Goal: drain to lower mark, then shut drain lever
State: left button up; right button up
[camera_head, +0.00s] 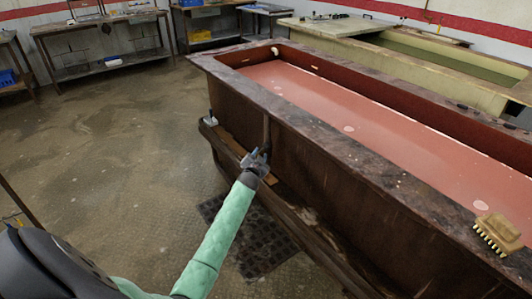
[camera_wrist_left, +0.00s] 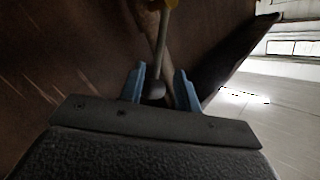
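The long brown tank (camera_head: 240,112) holds a flat reddish surface (camera_head: 345,120) well below its rim; I cannot make out a lower mark. My left gripper (camera_head: 262,155) is at the tank's near side wall, above the ledge. In the left wrist view its two blue fingers (camera_wrist_left: 160,75) stand apart. A thin grey lever (camera_wrist_left: 160,45) with a yellowish part at its top comes down between them. Its dark rounded end (camera_wrist_left: 153,90) lies between the fingers, with gaps visible at the sides. My right gripper is out of view.
A wooden brush (camera_head: 497,232) lies on the tank's near rim at right. A small pale upright fitting (camera_head: 211,118) stands at the ledge's far end. A dark floor grate (camera_head: 258,245) lies below the tank. Open floor (camera_head: 110,160) extends left; workbenches (camera_head: 100,40) stand behind.

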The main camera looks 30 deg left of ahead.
aim_at(263, 149)
pick_arm(q)
jog(key=shift+s+d+f+t, duration=0.15)
jog(key=shift+d+t, duration=0.05)
jog(key=shift+t, duration=0.2)
jog(key=x, duration=0.6)
jog(key=shift+x, duration=0.85)
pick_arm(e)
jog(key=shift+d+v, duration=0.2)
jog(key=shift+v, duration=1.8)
pick_arm(q)
jog(key=shift+c, duration=0.3)
grip_shut()
